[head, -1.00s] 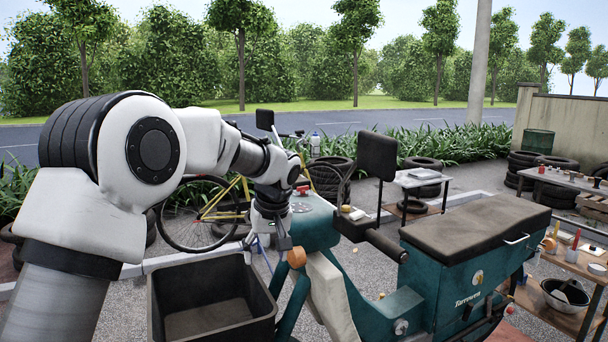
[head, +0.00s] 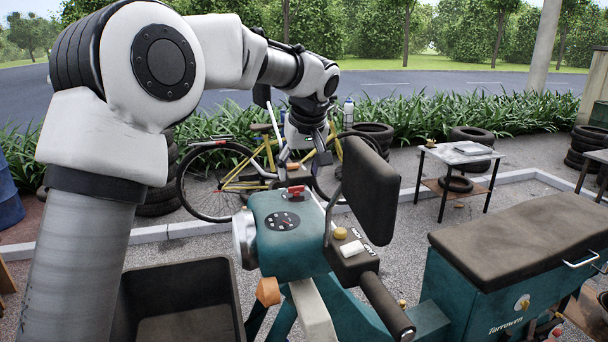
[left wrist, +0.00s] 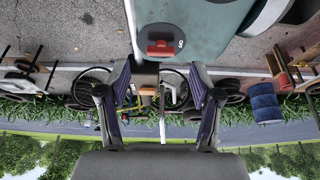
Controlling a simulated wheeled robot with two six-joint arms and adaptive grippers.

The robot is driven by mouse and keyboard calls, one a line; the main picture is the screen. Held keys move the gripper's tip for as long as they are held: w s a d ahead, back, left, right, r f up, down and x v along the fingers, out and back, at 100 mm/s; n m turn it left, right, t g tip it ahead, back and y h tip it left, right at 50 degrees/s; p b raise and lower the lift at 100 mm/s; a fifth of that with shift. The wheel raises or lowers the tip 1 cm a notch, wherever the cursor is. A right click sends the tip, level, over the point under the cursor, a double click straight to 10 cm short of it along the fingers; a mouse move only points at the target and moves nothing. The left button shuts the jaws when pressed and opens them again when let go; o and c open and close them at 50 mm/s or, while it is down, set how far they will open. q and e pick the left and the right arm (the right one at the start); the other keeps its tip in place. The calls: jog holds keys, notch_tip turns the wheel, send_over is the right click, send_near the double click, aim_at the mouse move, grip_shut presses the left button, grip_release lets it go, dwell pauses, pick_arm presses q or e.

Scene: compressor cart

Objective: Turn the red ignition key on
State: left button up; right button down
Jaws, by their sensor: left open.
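The red ignition key (head: 296,190) sits in a dark mount on top of the teal dash (head: 268,236), just beyond the round gauge. It also shows in the left wrist view (left wrist: 161,48), lying crosswise in its dark round mount with small light marks beside it. My left gripper (head: 303,166) is open and empty, fingers pointing down, just above and beyond the key in the head view. In the left wrist view my left gripper (left wrist: 161,76) has its two fingers wide apart, with the key between and past the tips. No contact shows. My right gripper is out of view.
A black mirror (head: 370,190) and a handlebar grip (head: 386,306) stand right of the dash. An open dark bin (head: 125,300) is at lower left. A brown seat (head: 520,238) is at right.

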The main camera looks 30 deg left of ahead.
aim_at(297, 188)
pick_arm(q)
jog(key=shift+a+f+p, duration=0.2)
jog(key=shift+a+f, duration=0.2)
jog(key=shift+f, duration=0.25)
jog(key=shift+a+f+p, duration=0.15)
jog(key=shift+a+f, duration=0.2)
jog(key=shift+f, duration=0.25)
jog(key=shift+w+a+f, duration=0.25)
jog(key=shift+w+f, duration=0.6)
jog(key=shift+f, duration=0.1)
jog(key=shift+w+d, duration=0.1)
jog(key=shift+w, duration=0.1)
jog(key=shift+s+d, duration=0.1)
jog(key=shift+c, duration=0.3)
jog(key=shift+s+r, duration=0.3)
jog(key=shift+s, duration=0.15)
jog(key=c, duration=1.1)
jog(key=shift+f, duration=0.1)
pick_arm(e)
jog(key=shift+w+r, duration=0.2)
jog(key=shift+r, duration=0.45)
